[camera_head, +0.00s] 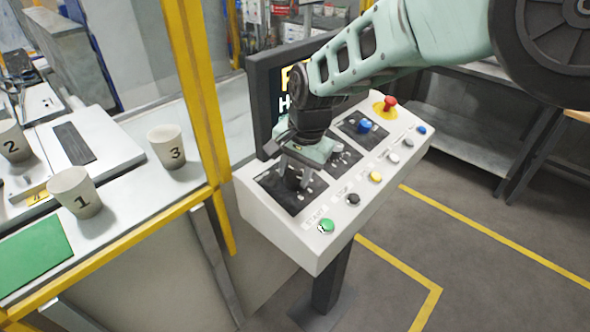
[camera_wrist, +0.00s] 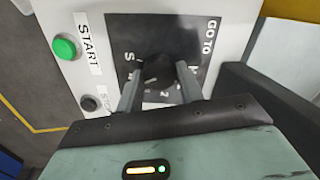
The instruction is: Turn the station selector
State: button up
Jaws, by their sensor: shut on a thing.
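The station selector is a round black knob (camera_wrist: 157,72) on a dark square plate (camera_wrist: 122,42) marked "GO TO", seen in the wrist view. My gripper (camera_wrist: 159,82) has its two fingers on either side of the knob, shut on it. In the head view my gripper (camera_head: 293,172) reaches down onto the dark plate at the near left end of the white control panel (camera_head: 269,221). It hides most of the knob there. The plate's lettering is partly covered by the fingers, so the selected position cannot be read.
A green START button (camera_head: 326,226) and a black button (camera_head: 353,199) sit beside the plate. A blue knob (camera_head: 365,125) and a red emergency button (camera_head: 389,102) are farther along. A screen (camera_head: 262,87) stands behind. A yellow post (camera_head: 197,90) and numbered cups are left.

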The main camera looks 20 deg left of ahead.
jog(key=shift+m, duration=0.6)
jog(key=o, duration=1)
jog(key=d+r+b, duration=0.1)
jog(key=r, duration=0.7)
jog(key=d+r+b, duration=0.2)
jog(key=r, duration=0.7)
jog(key=shift+s+d, duration=0.25)
jog(key=shift+d, duration=0.05)
